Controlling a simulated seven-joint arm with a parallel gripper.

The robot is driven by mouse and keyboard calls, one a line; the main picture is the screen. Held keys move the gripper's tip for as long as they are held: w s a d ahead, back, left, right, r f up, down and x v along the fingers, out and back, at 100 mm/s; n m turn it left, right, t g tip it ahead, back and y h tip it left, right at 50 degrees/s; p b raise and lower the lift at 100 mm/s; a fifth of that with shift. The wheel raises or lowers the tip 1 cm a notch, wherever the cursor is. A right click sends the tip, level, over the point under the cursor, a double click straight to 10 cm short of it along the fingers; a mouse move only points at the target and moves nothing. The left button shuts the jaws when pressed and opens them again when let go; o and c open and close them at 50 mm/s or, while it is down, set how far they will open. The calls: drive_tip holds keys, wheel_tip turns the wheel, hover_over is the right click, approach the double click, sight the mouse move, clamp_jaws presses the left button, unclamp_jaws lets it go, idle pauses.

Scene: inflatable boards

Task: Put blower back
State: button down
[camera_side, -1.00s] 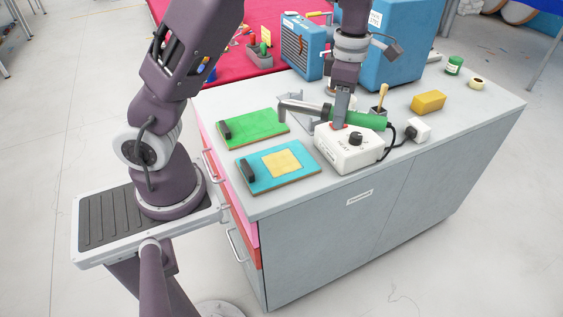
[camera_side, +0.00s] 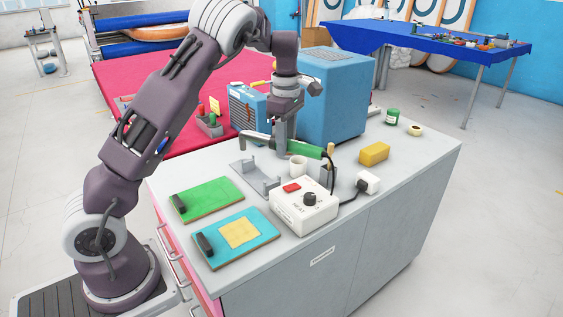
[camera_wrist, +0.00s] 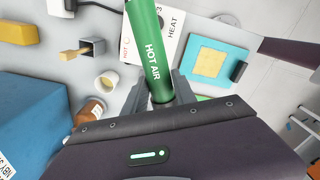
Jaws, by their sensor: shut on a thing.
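The blower has a green handle marked HOT AIR (camera_wrist: 153,55) and a bent grey metal nozzle (camera_side: 256,138). My gripper (camera_side: 284,140) is shut around the green handle (camera_side: 305,149) and holds it roughly level above the bench, nozzle to the left. In the wrist view my gripper (camera_wrist: 162,92) has one finger on each side of the handle. A grey metal cradle (camera_side: 265,182) with upright brackets stands on the bench, apart from the blower and in front of it in the side view. The white control box (camera_side: 303,208) has a red switch, a black knob and the word HEAT.
A green board (camera_side: 207,197) and a turquoise board with a yellow patch (camera_side: 238,234) lie at the front left. A white cup (camera_side: 298,165), a holder with a brush, a yellow block (camera_side: 374,154) and a large blue box (camera_side: 338,95) stand nearby. A black cable runs from the control box.

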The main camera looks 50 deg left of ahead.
drive_tip(key=w+a+f+m, duration=0.1)
drive_tip(key=a+f+m, duration=0.25)
drive_tip(key=a, duration=0.45)
drive_tip(key=w+a+f+m, duration=0.1)
drive_tip(key=a+f+m, duration=0.1)
drive_tip(key=a+f, duration=0.4)
drive_tip(key=shift+s+a+f, duration=0.1)
drive_tip(key=shift+a+f, duration=0.2)
drive_tip(key=shift+f, duration=0.65)
drive_tip(key=shift+s+a+f, duration=0.1)
drive_tip(key=shift+a+f, duration=0.25)
drive_tip(key=shift+f, duration=0.65)
drive_tip(key=shift+s+a+f, duration=0.1)
drive_tip(key=shift+a+f, duration=0.2)
drive_tip(key=shift+f, duration=0.65)
drive_tip(key=shift+f, duration=0.55)
drive_tip(key=shift+c, duration=2.2)
unclamp_jaws()
wheel_tip(320, 180, up, 6)
